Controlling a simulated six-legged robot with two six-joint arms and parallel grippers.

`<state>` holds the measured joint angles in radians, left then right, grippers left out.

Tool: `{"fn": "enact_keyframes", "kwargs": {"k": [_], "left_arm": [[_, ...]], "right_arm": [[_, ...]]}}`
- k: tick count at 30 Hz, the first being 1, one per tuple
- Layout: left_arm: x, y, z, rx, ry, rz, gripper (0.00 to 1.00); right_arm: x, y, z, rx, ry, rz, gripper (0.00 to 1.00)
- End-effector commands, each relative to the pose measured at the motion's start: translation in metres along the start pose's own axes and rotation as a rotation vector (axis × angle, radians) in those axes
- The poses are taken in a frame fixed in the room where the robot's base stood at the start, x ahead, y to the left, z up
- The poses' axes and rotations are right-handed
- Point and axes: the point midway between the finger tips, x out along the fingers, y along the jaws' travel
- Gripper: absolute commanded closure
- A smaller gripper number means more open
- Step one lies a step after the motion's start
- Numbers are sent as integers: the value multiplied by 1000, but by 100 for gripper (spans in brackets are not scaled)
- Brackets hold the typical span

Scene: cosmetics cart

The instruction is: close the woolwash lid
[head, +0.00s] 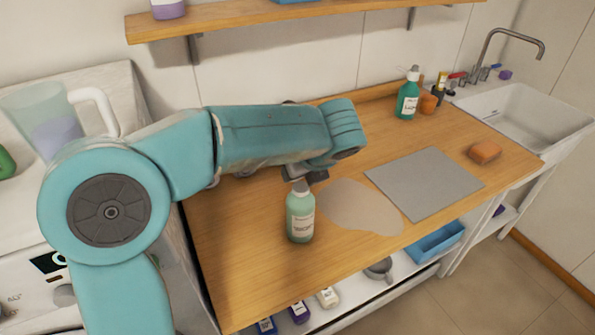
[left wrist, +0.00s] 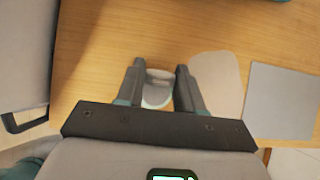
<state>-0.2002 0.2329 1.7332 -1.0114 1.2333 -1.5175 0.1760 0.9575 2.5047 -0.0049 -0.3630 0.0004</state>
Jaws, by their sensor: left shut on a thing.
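A pale green bottle (head: 300,220) with a white label stands upright on the wooden worktop, near its front edge; I take it as the woolwash. Its pale lid (head: 299,187) is at the top, partly hidden by my left gripper (head: 312,178). The left gripper is shut on the lid from above. In the left wrist view the two fingers of the left gripper (left wrist: 160,72) flank the whitish lid (left wrist: 158,78), with some pale green bottle (left wrist: 156,101) below it. Whether the lid is fully closed cannot be told. My right gripper is not in view.
A grey mat (head: 425,185) and a flat beige patch (head: 350,207) lie right of the bottle. A dark green bottle (head: 407,100) stands at the back. An orange sponge (head: 485,151) lies near the sink (head: 525,115). A washing machine (head: 45,285) and jug (head: 50,120) are left.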

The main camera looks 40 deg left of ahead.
Motion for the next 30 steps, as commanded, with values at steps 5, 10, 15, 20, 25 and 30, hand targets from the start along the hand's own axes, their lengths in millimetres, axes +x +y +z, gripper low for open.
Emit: {"fn": "enact_keyframes", "kwargs": {"k": [5,10,15,20,25,30], "left_arm": [[-1,0,0,-1,-4,0,94],[-1,0,1,-1,-3,0,94],[0,0,0,-1,-3,0,38],[0,0,0,0,-2,0,38],[-10,-1,1,0,-3,-2,38],[-47,-1,1,-1,-4,-6,38]], "right_arm": [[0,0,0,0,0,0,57],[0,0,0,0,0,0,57],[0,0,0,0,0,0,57],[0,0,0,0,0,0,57],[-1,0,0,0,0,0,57],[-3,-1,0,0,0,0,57]]}}
